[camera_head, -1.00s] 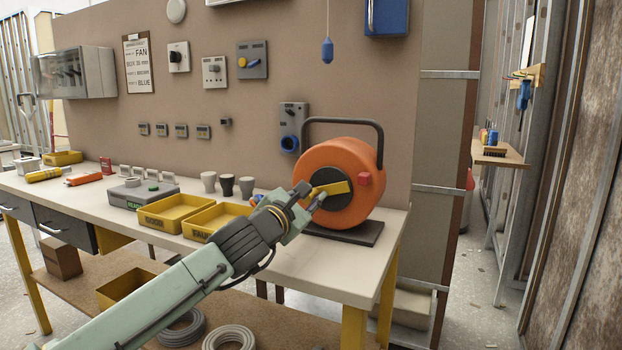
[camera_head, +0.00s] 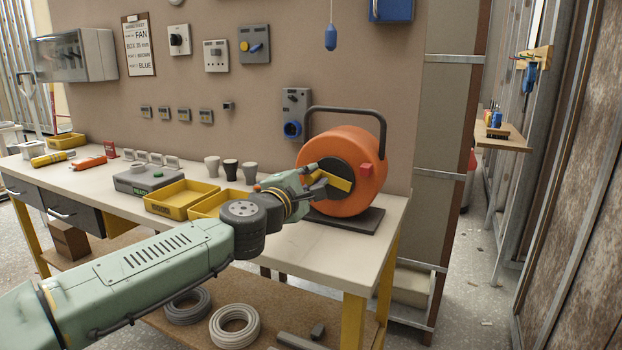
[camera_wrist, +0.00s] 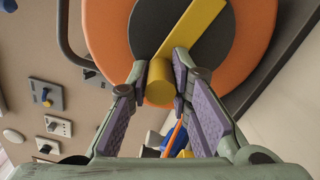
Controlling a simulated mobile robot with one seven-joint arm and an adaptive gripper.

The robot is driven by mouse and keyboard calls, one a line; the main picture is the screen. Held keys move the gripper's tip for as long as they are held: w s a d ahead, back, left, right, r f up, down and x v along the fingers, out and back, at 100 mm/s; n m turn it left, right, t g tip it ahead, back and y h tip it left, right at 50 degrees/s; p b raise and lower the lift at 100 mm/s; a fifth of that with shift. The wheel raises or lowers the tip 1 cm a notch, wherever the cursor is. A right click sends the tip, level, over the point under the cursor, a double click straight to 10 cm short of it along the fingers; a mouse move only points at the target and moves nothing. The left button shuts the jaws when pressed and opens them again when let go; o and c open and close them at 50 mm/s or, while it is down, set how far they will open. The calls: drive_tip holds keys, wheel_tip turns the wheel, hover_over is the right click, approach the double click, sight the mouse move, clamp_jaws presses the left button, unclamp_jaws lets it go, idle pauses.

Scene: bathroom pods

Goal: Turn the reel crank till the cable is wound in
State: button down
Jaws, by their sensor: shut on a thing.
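The orange cable reel (camera_head: 365,145) stands upright on a dark base (camera_head: 345,221) at the right end of the workbench, with a black carry handle over it. A yellow crank arm (camera_head: 340,183) lies across its dark hub. In the wrist view the crank arm (camera_wrist: 190,27) runs from the hub down to a round yellow knob (camera_wrist: 159,84). My gripper (camera_wrist: 163,78) is shut on this knob, one finger on each side. In the head view my gripper (camera_head: 318,186) is at the left part of the hub.
Yellow trays (camera_head: 182,198), a grey box (camera_head: 146,178) and several cups (camera_head: 230,170) stand on the bench left of the reel. The bench front (camera_head: 340,262) is clear.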

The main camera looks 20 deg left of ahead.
drive_tip(key=shift+d, duration=0.15)
drive_tip(key=c, duration=1.4)
unclamp_jaws()
drive_tip(key=shift+c, duration=0.2)
drive_tip(key=shift+s, duration=0.1)
drive_tip(key=shift+s, duration=0.3)
drive_tip(key=s, duration=0.6)
drive_tip(key=shift+s+a, duration=0.1)
drive_tip(key=shift+a, duration=0.1)
drive_tip(key=shift+s, duration=0.25)
drive_tip(key=shift+d+r, duration=0.1)
